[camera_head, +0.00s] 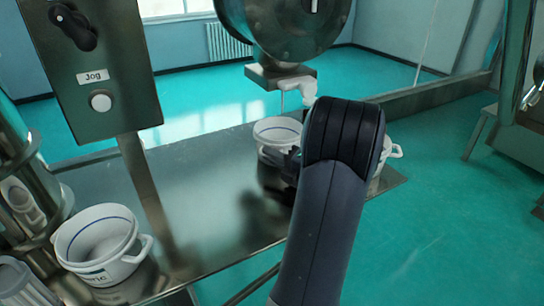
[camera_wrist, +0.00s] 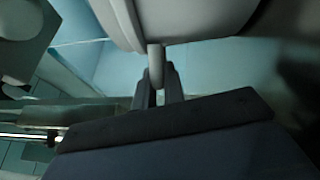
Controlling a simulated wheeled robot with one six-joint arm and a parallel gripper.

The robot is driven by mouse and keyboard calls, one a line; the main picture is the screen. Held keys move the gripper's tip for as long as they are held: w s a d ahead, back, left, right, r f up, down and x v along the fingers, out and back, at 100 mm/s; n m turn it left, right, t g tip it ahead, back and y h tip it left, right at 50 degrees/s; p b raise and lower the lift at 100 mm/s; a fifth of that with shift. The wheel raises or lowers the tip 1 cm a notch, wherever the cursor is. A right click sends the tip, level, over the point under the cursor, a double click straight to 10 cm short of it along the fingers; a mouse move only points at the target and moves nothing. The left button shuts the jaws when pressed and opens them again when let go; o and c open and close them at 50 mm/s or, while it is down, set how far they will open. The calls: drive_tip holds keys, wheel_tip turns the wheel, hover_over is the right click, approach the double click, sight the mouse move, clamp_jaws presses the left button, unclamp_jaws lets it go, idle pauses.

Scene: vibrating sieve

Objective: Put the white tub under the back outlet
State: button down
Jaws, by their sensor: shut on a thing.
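A white tub (camera_head: 275,132) with a blue line inside its rim stands at the far part of the metal table, just below and slightly left of a white outlet spout (camera_head: 298,86). My gripper is mostly hidden behind my arm in the head view, with dark finger parts close to this tub's near right side. In the wrist view my gripper (camera_wrist: 158,88) is shut on the tub's handle (camera_wrist: 156,64), and the tub's pale wall (camera_wrist: 195,22) fills the top. Whether the tub touches the table is hidden.
Another white tub (camera_head: 102,248) stands at the table's near left. A further white piece with a handle (camera_head: 391,151) shows partly behind my arm. A control box (camera_head: 95,70) on a post rises at left. The middle of the metal table (camera_head: 215,200) is clear.

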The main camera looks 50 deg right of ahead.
drive_tip(key=c, duration=1.5)
unclamp_jaws()
drive_tip(key=shift+s+d+f+b, duration=0.1)
drive_tip(key=shift+s+d, duration=0.1)
drive_tip(key=shift+s, duration=1.05)
drive_tip(key=shift+s+d+f+b, duration=0.1)
drive_tip(key=shift+s+d, duration=0.05)
drive_tip(key=shift+s, duration=1.1)
drive_tip(key=shift+s+d+b, duration=0.1)
drive_tip(key=shift+s+d, duration=0.1)
drive_tip(key=shift+s, duration=1.05)
